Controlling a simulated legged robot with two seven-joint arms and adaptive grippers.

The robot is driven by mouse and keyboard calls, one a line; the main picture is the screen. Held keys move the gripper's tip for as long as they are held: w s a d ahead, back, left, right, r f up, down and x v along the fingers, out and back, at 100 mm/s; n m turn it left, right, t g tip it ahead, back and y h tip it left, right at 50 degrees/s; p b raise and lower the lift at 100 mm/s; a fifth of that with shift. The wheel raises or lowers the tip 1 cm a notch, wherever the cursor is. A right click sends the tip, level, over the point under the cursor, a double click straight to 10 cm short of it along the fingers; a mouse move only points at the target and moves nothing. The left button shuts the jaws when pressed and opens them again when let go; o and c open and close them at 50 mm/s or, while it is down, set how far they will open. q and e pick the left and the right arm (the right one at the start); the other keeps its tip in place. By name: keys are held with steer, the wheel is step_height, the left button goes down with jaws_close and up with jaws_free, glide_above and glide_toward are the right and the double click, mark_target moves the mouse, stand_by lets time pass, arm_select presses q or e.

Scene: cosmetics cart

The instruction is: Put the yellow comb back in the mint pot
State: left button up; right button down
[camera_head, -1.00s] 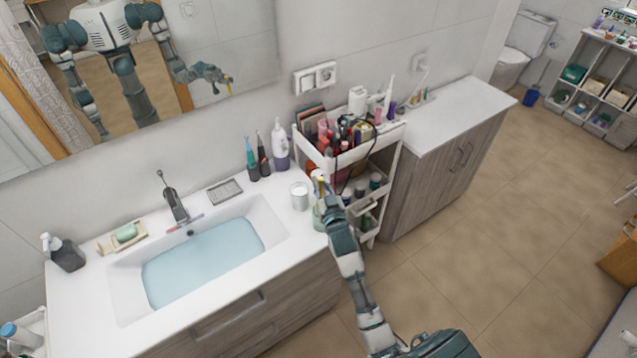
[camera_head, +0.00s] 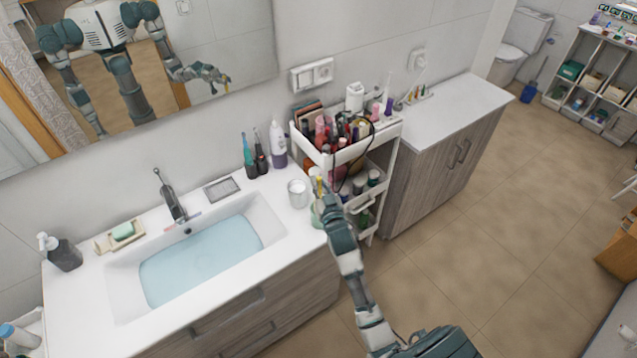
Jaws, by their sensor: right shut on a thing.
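My right gripper (camera_head: 323,200) is shut on the yellow comb (camera_head: 319,184), which stands up from the fingers as a small yellow piece. The gripper is at the right end of the white sink counter, beside the cart. The mint pot (camera_head: 316,216) is a pale green shape at the counter's right edge, partly hidden by my gripper. The comb is over or close beside the pot; I cannot tell whether its lower end is inside. My left gripper is not directly in view.
A white cup (camera_head: 298,193) stands just left of the gripper. The white cart (camera_head: 382,138), crowded with cosmetics and a dark cable, is close on the right. Bottles (camera_head: 278,143) stand by the wall. The sink (camera_head: 275,232) holds water. The mirror (camera_head: 225,40) shows my reflection.

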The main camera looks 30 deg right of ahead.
steer(key=shift+a+f+b, duration=0.25)
steer(key=shift+f+b, duration=0.05)
steer(key=shift+f, duration=0.2)
steer(key=shift+d+f+b, duration=0.3)
steer(key=shift+d+f, duration=0.1)
steer(key=shift+f, duration=0.4)
steer(key=c, duration=0.6)
jaws_free()
steer(key=shift+o, duration=0.2)
